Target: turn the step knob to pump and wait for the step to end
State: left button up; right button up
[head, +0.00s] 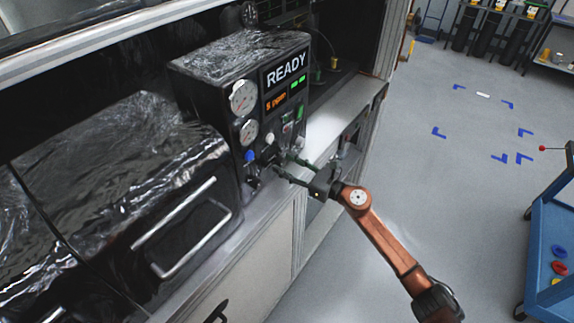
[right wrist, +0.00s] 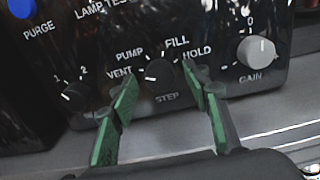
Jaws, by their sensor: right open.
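The black step knob (right wrist: 160,71) sits on the dark panel in the right wrist view, with VENT, PUMP, FILL and HOLD printed around it and STEP below. Its pointer seems to lie toward the VENT side, but the mark is too small to be sure. My right gripper (right wrist: 160,92) is open, with one green-padded finger on each side of the knob and gaps between. In the head view the right gripper (head: 282,164) reaches the lower front of the control box (head: 240,100). Its display (head: 286,70) reads READY. My left gripper is not in view.
A grey gain knob (right wrist: 256,51) is right of the fingers, and a small black selector (right wrist: 75,95) is left. A blue purge button (right wrist: 22,8) is at upper left. A dark chamber with a handle (head: 185,230) stands left of the box. A blue cart (head: 550,245) is far right.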

jog(key=shift+c, duration=0.3)
jog(key=c, duration=1.1)
jog(key=shift+m, duration=0.3)
jog(key=m+p, duration=0.2)
jog(key=m, duration=0.2)
jog(key=shift+r+p, duration=0.1)
jog(key=shift+p, duration=0.25)
jog(key=shift+m+p, duration=0.95)
jog(key=shift+m, duration=1.15)
